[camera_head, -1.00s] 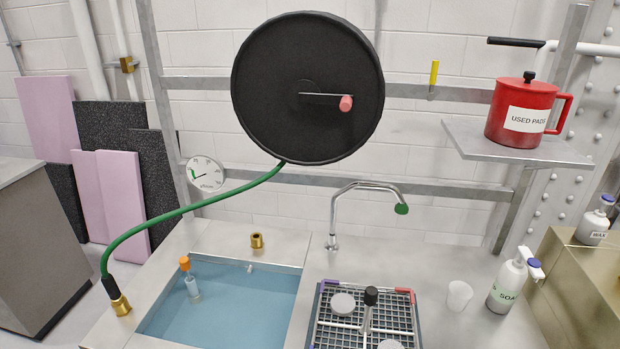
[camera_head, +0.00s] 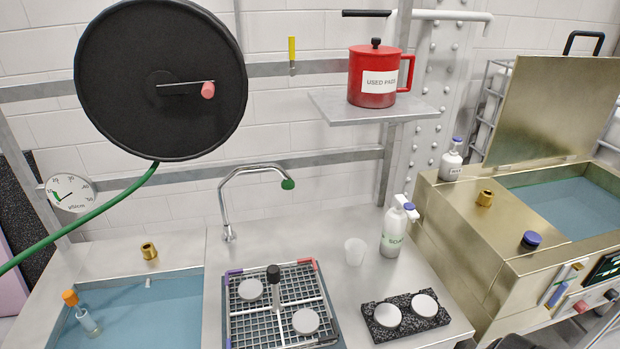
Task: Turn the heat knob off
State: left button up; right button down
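A brass-coloured tank (camera_head: 470,240) stands at the right, holding blue liquid, with its lid (camera_head: 560,105) raised. Its front panel at the right edge carries a red knob (camera_head: 581,306) and a dark knob (camera_head: 611,295) below a small dark display (camera_head: 606,267). I cannot read any label there, so I cannot tell which is the heat knob or how it is set. Neither gripper can be made out. Dark and grey parts at the bottom right edge are too cut off to identify.
A blue-capped fitting (camera_head: 531,240) and brass fitting (camera_head: 485,198) sit on the tank top. Left of it are a soap bottle (camera_head: 394,232), a cup (camera_head: 355,251), a black block with pale discs (camera_head: 405,331) and a wire rack (camera_head: 270,325). A red pot (camera_head: 374,75) stands on a shelf.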

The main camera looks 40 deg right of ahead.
aim_at(580, 306)
jog(key=z, duration=3.1)
jog(key=u, duration=0.2)
jog(key=i+l+u, duration=0.2)
jog(key=l, duration=0.15)
jog(key=i+l+u, duration=0.15)
jog(key=l, duration=0.2)
jog(key=i+l+u, duration=0.2)
jog(key=l, duration=0.15)
jog(key=l+u, duration=0.2)
jog(key=l, duration=0.2)
jog(key=i+l+u, duration=0.2)
jog(key=l, duration=0.2)
jog(key=k, duration=0.05)
